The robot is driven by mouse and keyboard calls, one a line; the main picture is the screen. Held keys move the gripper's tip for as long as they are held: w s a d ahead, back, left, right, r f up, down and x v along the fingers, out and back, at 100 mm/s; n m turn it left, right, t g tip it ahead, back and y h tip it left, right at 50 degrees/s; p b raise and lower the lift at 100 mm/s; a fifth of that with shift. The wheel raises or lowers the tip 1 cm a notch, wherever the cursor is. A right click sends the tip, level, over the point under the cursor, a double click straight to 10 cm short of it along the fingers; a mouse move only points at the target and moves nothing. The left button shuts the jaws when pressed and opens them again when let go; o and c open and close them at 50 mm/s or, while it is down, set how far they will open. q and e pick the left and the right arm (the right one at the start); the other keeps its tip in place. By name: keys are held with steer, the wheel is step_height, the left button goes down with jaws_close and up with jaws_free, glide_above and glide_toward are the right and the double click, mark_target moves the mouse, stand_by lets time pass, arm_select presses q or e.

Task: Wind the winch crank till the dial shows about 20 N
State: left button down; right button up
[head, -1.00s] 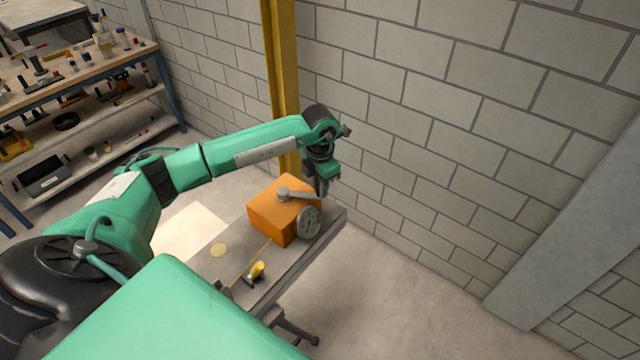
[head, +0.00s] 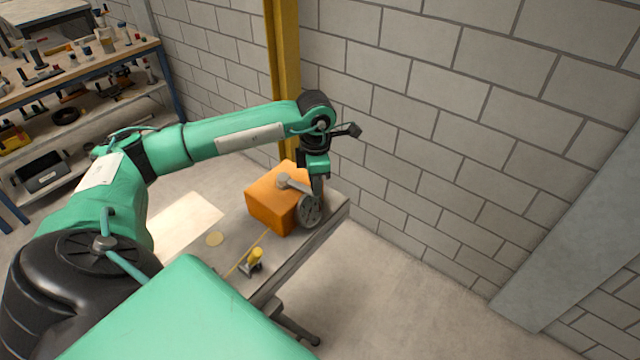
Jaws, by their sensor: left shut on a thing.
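The winch is an orange box (head: 270,203) on a grey bench. Its grey crank arm (head: 291,183) lies on top and points to the right, toward my gripper. My left gripper (head: 317,190) points down at the crank's outer end and is shut on the crank handle, which is mostly hidden by the fingers. A round grey dial (head: 309,211) is on the right side of the box, partly behind the gripper; its reading is too small to tell. A thin yellowish line runs from the box to a small yellow fitting (head: 256,256). My right gripper is not in view.
A yellow post (head: 285,80) and the block wall stand close behind. A workbench with tools (head: 85,70) is at the far left. The floor at right is clear.

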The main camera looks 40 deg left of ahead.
arm_select(q)
steer(key=shift+s, duration=0.1)
steer(key=c, duration=1.2)
jaws_free()
steer(key=shift+c, duration=0.2)
step_height(320, 180, up, 13)
steer(key=b, duration=0.3)
steer(key=shift+f, duration=0.15)
steer(key=shift+r, duration=0.6)
